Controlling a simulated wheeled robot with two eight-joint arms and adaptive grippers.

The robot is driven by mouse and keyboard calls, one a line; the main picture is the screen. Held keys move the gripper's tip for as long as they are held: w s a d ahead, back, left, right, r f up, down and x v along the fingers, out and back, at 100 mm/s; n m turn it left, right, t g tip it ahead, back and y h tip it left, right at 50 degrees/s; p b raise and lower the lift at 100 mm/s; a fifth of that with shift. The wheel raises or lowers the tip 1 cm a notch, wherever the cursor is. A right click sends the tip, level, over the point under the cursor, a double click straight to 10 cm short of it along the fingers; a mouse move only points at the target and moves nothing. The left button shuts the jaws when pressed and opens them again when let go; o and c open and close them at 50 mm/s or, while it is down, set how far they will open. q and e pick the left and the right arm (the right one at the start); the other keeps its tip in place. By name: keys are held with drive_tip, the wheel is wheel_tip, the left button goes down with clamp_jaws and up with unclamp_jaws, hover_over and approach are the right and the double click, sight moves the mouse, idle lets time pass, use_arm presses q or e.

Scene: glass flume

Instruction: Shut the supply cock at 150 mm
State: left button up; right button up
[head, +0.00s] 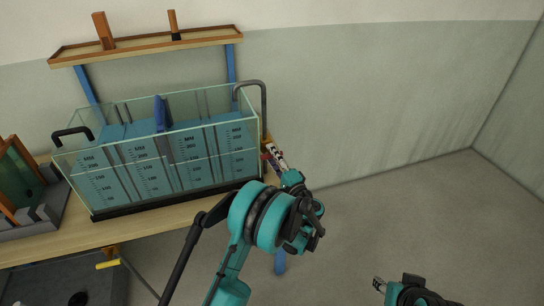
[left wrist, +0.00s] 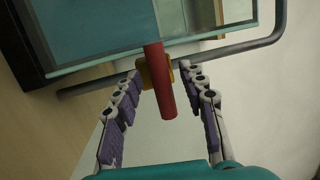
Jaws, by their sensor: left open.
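The glass flume (head: 160,155) stands on the wooden bench, with blue showing behind its several mm scales; the figures are too small to read a level surely. The supply cock is at its right end, below a dark bent pipe (head: 265,100). In the left wrist view the cock has a brass body (left wrist: 156,72) and a red lever (left wrist: 166,98) pointing toward my palm. My left gripper (head: 271,152) is at the cock; its open fingers stand either side of the lever, apart from it. My right gripper (head: 379,285) is low at the right, its jaws unclear.
A wooden shelf (head: 150,45) on blue brackets hangs above the flume. A grey tray (head: 55,212) with a framed green panel stands at the bench's left. A yellow handle (head: 107,264) sticks out below the bench (head: 150,225). The floor at the right is clear.

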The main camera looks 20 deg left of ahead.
use_arm(q)
drive_tip(key=shift+s+d, duration=0.1)
drive_tip(key=v, duration=1.1)
drive_tip(key=shift+s+d, duration=0.25)
drive_tip(key=shift+s, duration=0.05)
drive_tip(key=shift+f, duration=0.15)
